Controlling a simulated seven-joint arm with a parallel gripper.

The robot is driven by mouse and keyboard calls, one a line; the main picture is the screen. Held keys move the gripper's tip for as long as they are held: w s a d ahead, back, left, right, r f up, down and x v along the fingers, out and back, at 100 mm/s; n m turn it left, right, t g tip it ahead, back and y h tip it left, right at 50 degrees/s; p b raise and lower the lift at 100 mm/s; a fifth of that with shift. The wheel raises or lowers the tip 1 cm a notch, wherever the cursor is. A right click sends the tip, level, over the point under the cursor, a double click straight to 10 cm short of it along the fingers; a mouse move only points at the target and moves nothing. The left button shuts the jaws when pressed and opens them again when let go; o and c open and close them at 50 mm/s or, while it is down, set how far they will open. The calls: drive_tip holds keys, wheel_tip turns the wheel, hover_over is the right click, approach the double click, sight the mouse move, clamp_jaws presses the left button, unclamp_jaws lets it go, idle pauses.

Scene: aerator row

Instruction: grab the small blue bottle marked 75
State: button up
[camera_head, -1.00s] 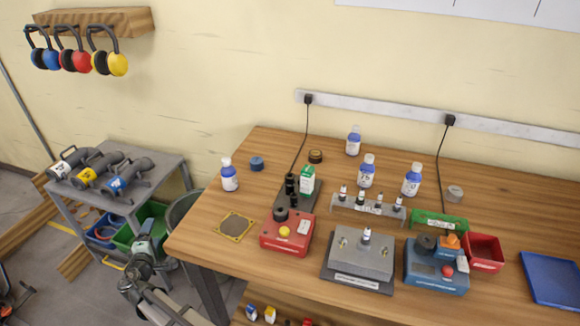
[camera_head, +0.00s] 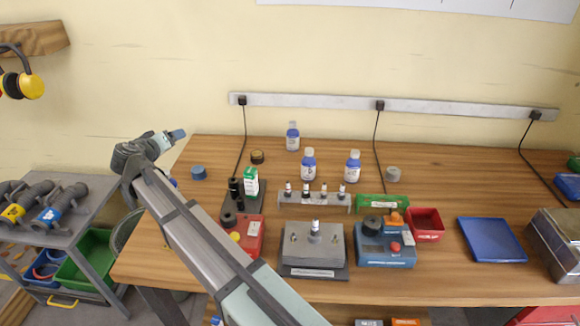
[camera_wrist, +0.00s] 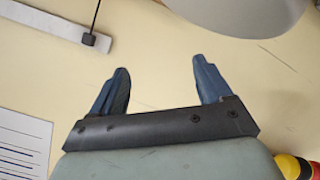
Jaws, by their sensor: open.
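Small blue-and-white bottles stand on the wooden bench in the head view. The middle one (camera_head: 308,166) stands upright behind the aerator rack; its label reads 75 in the earlier frame and is hard to read now. Another bottle (camera_head: 353,166) stands to its right, and one (camera_head: 293,137) stands farther back by the wall. A fourth bottle at the left is mostly hidden behind my arm. My gripper (camera_head: 177,135) is raised at the bench's back left, well left of the middle bottle. In the wrist view my gripper (camera_wrist: 161,80) is open and empty, facing the wall.
The aerator rack (camera_head: 315,200) stands just in front of the middle bottle. A green box (camera_head: 251,180) and black posts stand left of it. A grey block (camera_head: 312,250), a blue device (camera_head: 385,245), a red bin (camera_head: 426,226) and a blue tray (camera_head: 491,240) fill the front.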

drive_tip(key=w+d+m+g+h, duration=0.1)
drive_tip(key=w+d+g+h, duration=0.2)
drive_tip(key=d, duration=1)
drive_tip(key=n+g+y, duration=0.1)
drive_tip(key=g+y, duration=0.5)
drive_tip(key=g, duration=0.1)
approach(310, 157)
drive_tip(key=shift+w+x, duration=0.15)
drive_tip(key=shift+x, duration=3.05)
drive_tip(key=shift+w+x, duration=0.1)
drive_tip(key=shift+x, duration=3.1)
drive_tip(key=shift+d+r, duration=0.1)
drive_tip(key=shift+c, duration=0.4)
drive_tip(key=c, duration=1.1)
